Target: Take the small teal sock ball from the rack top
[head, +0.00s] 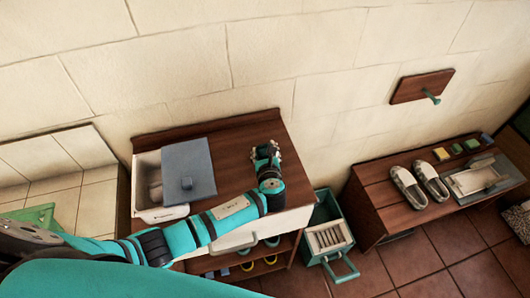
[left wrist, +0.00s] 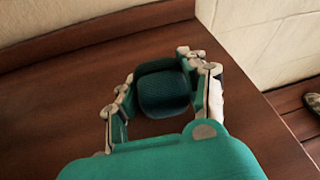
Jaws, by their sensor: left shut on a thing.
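The small teal sock ball (left wrist: 163,88) is a dark, rounded bundle between the fingers of my left gripper (left wrist: 160,82) in the left wrist view. The gripper is shut on it, with a finger on either side. In the head view my left gripper (head: 266,156) is over the right part of the brown wooden rack top (head: 232,140). The sock ball is mostly hidden by the fingers there. I cannot tell whether it touches the wood or hangs just above it. My right gripper is not in view.
A white basin (head: 148,190) with a grey lid (head: 188,170) stands left of the gripper. A teal crate (head: 327,237) is on the floor to the right. A low bench (head: 385,196) carries shoes (head: 408,187) and a tray (head: 474,180). A wall peg board (head: 421,87) hangs above it.

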